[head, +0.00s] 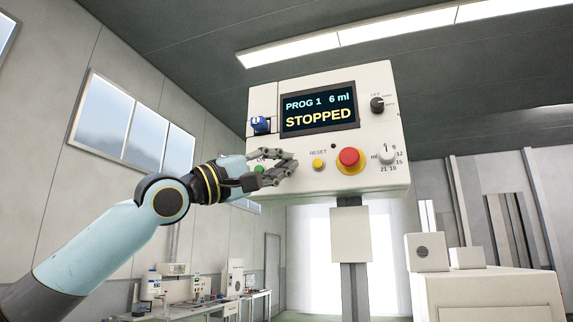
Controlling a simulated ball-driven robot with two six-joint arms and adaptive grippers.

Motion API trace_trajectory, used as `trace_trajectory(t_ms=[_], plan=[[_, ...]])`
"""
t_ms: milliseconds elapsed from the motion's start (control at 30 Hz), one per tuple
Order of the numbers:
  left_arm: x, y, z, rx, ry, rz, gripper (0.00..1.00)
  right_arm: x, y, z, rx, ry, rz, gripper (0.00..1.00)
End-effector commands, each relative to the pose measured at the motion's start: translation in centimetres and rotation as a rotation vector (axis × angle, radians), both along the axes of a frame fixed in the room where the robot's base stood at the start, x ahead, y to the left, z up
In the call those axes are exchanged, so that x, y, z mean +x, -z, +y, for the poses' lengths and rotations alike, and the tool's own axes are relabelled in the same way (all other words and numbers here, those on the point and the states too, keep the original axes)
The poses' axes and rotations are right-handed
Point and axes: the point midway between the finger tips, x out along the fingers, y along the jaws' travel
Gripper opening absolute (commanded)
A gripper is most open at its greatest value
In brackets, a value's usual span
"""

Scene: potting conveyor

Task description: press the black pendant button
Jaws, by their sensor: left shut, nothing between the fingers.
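The white control box (262,86) stands on a grey post; its screen (318,108) reads "PROG 1 6 ml STOPPED". I see no clear black push button on its face. A small black dot (333,146) is above the yellow RESET button (318,165), and a black knob (377,104) is at the upper right. My left gripper (294,161) is shut and empty in front of the box's lower left, beside the yellow button. It partly covers a green button (259,169) and that area of the panel. Contact cannot be told. My right gripper is not in view.
A red mushroom button (348,160) on a yellow base and a white dial (387,155) are to the right. A blue switch (261,124) is at the left. A white cabinet (490,297) stands at lower right, a bench (225,302) at lower left.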

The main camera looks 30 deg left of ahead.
Motion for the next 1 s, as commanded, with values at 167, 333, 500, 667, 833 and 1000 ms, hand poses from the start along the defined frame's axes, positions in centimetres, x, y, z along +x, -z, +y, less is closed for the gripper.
trace_trajectory(t_ms=[167, 333, 500, 667, 833, 1000], plan=[[-0.02, -0.01, -0.01, 0.000, 0.000, 0.000, 0.00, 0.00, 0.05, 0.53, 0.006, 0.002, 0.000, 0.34], [-0.03, -0.02, -0.02, 0.000, 0.000, 0.000, 0.00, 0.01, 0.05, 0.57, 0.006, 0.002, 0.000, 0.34], [-0.03, -0.02, -0.02, -0.001, 0.000, 0.000, 0.00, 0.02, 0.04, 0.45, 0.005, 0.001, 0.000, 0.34], [-0.03, -0.02, -0.02, -0.001, 0.000, 0.000, 0.00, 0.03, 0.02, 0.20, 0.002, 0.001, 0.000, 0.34], [-0.03, -0.02, -0.02, -0.001, 0.000, 0.000, 0.00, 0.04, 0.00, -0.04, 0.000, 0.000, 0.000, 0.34], [-0.03, -0.02, -0.02, -0.001, 0.000, 0.000, 0.00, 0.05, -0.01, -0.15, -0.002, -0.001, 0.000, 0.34]])
